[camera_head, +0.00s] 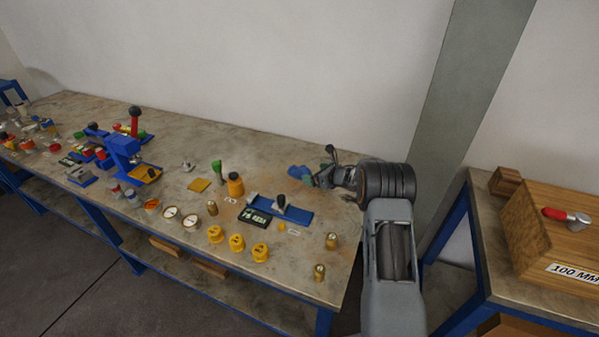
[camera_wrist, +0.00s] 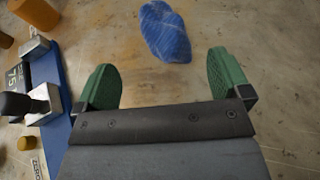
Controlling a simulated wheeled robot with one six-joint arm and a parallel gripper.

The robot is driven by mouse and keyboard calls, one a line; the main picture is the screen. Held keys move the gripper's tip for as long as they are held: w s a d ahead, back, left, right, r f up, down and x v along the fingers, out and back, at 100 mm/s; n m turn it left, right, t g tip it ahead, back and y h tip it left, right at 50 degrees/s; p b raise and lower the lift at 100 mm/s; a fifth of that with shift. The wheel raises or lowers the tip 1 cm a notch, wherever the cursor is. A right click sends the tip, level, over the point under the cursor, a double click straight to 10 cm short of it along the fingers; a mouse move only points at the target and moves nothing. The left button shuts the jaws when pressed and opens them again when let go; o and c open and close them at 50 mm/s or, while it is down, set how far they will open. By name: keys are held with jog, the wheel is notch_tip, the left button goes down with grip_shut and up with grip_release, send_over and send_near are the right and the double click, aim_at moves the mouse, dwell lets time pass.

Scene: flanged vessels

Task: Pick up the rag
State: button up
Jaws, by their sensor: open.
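The rag is a crumpled blue cloth. In the wrist view the rag (camera_wrist: 165,32) lies flat on the worn tabletop, just beyond my fingertips and roughly centred between them. In the head view the rag (camera_head: 298,171) shows as a small blue patch to the left of my gripper (camera_head: 318,176), near the back of the bench. In the wrist view my gripper (camera_wrist: 165,72) has two green-padded fingers spread wide with bare tabletop between them. It is open and empty, and the rag is not between the pads.
A blue fixture (camera_head: 280,209) with metal blocks stands on the bench (camera_head: 290,290), left of my gripper in the wrist view. An orange bottle (camera_head: 235,185), yellow caps (camera_head: 236,242) and brass pieces are nearby. A wall stands behind; a wooden block (camera_head: 550,225) is on another table.

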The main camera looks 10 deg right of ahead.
aim_at(302, 170)
jog(key=shift+p+x, duration=0.95)
jog(key=shift+x, duration=3.7)
jog(key=shift+w+d, duration=0.1)
jog(key=shift+r, duration=0.1)
jog(key=c, duration=1)
